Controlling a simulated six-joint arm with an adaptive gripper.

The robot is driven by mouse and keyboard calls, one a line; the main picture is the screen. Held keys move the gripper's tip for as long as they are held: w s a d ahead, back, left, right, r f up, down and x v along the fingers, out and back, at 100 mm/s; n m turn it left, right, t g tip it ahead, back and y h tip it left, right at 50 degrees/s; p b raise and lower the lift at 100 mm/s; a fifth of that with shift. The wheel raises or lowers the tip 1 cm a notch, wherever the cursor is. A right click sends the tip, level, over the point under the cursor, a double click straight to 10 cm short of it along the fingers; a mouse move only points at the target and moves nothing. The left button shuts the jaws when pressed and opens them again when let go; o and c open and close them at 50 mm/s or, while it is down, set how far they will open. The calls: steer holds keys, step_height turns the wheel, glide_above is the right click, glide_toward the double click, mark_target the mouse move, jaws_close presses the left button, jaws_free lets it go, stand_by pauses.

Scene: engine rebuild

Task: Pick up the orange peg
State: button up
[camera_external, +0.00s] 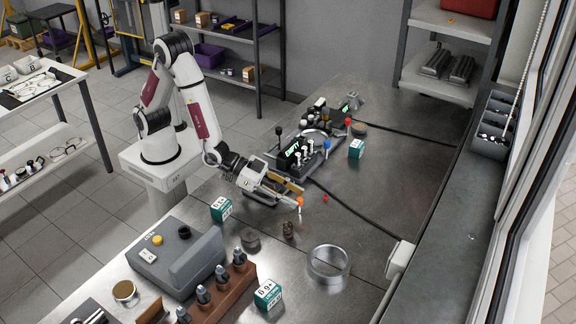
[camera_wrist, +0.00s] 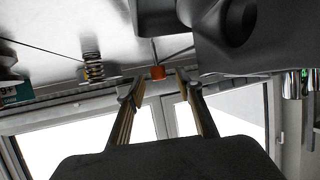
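The orange peg (camera_external: 300,202) is at the tips of my gripper in the external view, with a pale lower part beneath its orange top. My gripper (camera_external: 294,193) reaches low over the metal bench, pointing right. In the wrist view my gripper (camera_wrist: 160,84) is open, with a finger on each side and space between each finger and the peg.
A small red piece (camera_external: 325,198) lies right of the peg. A coil spring (camera_external: 288,230) stands nearby and shows in the wrist view (camera_wrist: 93,67). A metal ring (camera_external: 328,264), green-white boxes (camera_external: 221,209) and a dark fixture with knobs (camera_external: 300,150) stand around. A black cable crosses the bench.

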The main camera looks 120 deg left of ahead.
steer(key=shift+x, duration=1.35)
steer(key=shift+d, duration=0.1)
jaws_close()
